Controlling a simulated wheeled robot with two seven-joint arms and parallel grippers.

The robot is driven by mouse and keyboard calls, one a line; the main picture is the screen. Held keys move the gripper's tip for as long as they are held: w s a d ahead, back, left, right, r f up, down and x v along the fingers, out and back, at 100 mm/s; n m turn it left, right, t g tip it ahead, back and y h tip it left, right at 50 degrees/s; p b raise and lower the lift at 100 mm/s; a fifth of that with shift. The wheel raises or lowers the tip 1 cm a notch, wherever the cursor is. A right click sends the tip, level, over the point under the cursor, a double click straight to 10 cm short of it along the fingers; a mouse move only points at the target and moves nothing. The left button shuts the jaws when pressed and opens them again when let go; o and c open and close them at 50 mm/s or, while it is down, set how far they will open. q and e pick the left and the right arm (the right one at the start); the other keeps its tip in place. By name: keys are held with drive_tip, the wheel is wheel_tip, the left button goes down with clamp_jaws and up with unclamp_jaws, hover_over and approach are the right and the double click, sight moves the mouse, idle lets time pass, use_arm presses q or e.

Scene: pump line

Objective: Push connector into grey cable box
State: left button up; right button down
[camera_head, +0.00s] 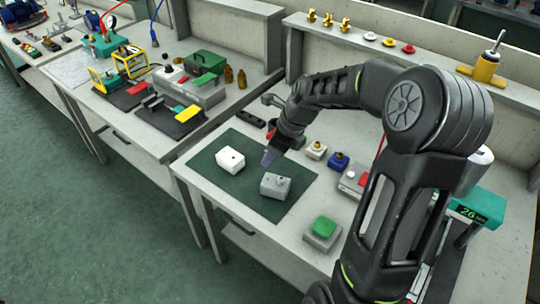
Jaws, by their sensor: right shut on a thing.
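The grey cable box (275,186) sits on a dark green mat (240,188) at the front bench. A small dark spot shows on its top. My right gripper (270,155) is above the mat, just behind and a little left of the grey box, pointing down. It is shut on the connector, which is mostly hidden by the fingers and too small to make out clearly. I cannot tell whether the connector touches the box, but the gripper looks apart from it. My left gripper is not in view.
A white box (230,160) stands on the mat, left of the gripper. Right of the mat are small blocks with knobs, including a blue one (338,162), and a green-topped block (323,229). The mat's front is clear. A shelf (390,55) runs behind.

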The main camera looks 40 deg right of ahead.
drive_tip(key=shift+s, duration=0.1)
drive_tip(key=shift+f, duration=0.2)
drive_tip(key=b, duration=0.5)
hover_over(265, 179)
drive_tip(key=s+d, duration=0.1)
wheel_tip(265, 179, down, 5)
drive_tip(key=shift+r, duration=0.1)
drive_tip(key=shift+f, duration=0.65)
drive_tip(key=shift+f, duration=0.25)
idle(0.6)
drive_tip(key=c, duration=1.4)
unclamp_jaws()
